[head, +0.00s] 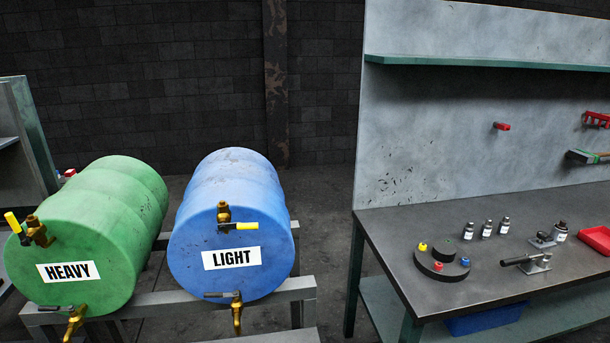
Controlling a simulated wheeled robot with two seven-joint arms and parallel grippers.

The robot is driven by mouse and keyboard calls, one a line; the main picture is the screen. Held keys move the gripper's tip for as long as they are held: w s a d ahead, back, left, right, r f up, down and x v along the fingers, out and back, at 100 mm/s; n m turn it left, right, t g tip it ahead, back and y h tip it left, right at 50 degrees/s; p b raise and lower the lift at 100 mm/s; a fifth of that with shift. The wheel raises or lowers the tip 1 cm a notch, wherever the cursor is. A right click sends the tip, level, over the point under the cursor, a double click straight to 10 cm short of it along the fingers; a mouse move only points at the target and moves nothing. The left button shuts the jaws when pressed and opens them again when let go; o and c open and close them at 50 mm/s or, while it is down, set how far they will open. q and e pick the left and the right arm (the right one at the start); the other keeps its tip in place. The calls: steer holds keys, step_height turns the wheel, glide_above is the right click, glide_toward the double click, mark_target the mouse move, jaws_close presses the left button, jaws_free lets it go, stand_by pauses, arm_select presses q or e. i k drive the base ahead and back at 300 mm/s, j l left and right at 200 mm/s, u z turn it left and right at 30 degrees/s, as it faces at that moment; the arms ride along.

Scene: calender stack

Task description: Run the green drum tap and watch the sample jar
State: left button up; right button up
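The green drum (118,240) lies on its side at the left, with a white label reading HEAVY. A brass tap (75,321) with a dark lever is at the bottom of its front face; its outlet runs near the lower picture edge. A second brass fitting (38,232) with a yellow handle is higher on the face. No jar shows under the tap. Small jars with dark caps (487,230) stand on the bench at the right, and one more (559,233) is by a metal fixture; I cannot tell which is the sample jar. Neither gripper is in view.
A blue drum (228,185) labelled LIGHT lies beside the green one on a grey frame (302,289). The bench (386,217) carries a round dark stand (442,271) with coloured knobs, a clamp-like tool (525,262) and a red tray (596,240). Floor shows between drums and bench.

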mark_target(71, 309)
steer(key=u, duration=1.15)
